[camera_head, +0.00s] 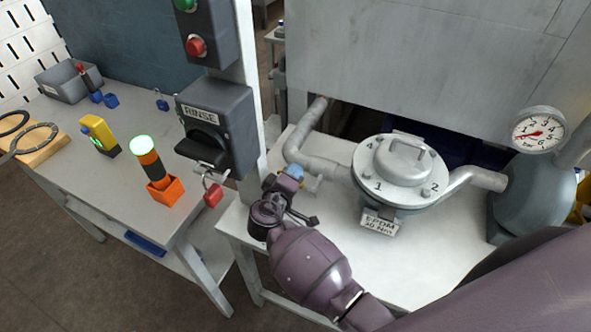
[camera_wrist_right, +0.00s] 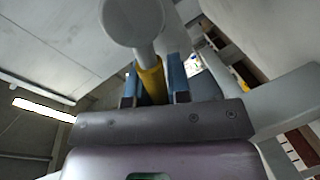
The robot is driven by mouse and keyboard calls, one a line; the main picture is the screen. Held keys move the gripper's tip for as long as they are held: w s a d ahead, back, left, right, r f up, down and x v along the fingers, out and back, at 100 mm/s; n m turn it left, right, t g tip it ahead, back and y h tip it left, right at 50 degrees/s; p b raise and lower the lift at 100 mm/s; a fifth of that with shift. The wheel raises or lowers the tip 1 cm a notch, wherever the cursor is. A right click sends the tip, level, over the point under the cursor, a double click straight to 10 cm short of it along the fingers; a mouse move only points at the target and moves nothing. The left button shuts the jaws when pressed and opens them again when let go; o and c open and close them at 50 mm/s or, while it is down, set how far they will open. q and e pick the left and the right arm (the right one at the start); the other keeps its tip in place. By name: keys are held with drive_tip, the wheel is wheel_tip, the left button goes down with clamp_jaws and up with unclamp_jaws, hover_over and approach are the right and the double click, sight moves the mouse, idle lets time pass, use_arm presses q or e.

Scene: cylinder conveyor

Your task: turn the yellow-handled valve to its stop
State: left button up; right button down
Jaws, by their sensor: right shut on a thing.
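The valve's yellow handle (camera_wrist_right: 152,82) stands between the two blue fingers of my right gripper (camera_wrist_right: 155,85) in the right wrist view. The gripper is shut on it. A pale grey rounded pipe part (camera_wrist_right: 132,20) is just beyond the handle. In the head view my right gripper (camera_head: 294,173) is at the pale bent pipe (camera_head: 303,150), left of the round flanged housing. The handle is mostly hidden there by the gripper and wrist. The turn angle of the handle cannot be read. My left gripper is not in view.
The flanged housing (camera_head: 398,165) with numbered bolts and an EPDM tag (camera_head: 380,222) sits right of my gripper. A pressure gauge (camera_head: 537,130) stands farther right. A dark RINSE switch box (camera_head: 218,120) with a red padlock (camera_head: 212,195) is close on the left. The left bench (camera_head: 95,175) holds several tools.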

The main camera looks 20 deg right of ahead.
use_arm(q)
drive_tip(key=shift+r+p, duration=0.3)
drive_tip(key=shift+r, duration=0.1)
use_arm(e)
drive_tip(key=shift+w+a+f+n+g+h, duration=0.1)
drive_tip(key=shift+f+n+g+h, duration=0.1)
drive_tip(key=shift+f+n, duration=0.55)
drive_tip(key=shift+w+f+n+g+h, duration=0.15)
drive_tip(key=shift+f+n, duration=0.3)
drive_tip(key=shift+n, duration=0.6)
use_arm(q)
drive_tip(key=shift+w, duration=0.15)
use_arm(e)
drive_tip(key=shift+s+f, duration=0.1)
drive_tip(key=shift+s, duration=0.05)
drive_tip(key=c, duration=1.1)
unclamp_jaws()
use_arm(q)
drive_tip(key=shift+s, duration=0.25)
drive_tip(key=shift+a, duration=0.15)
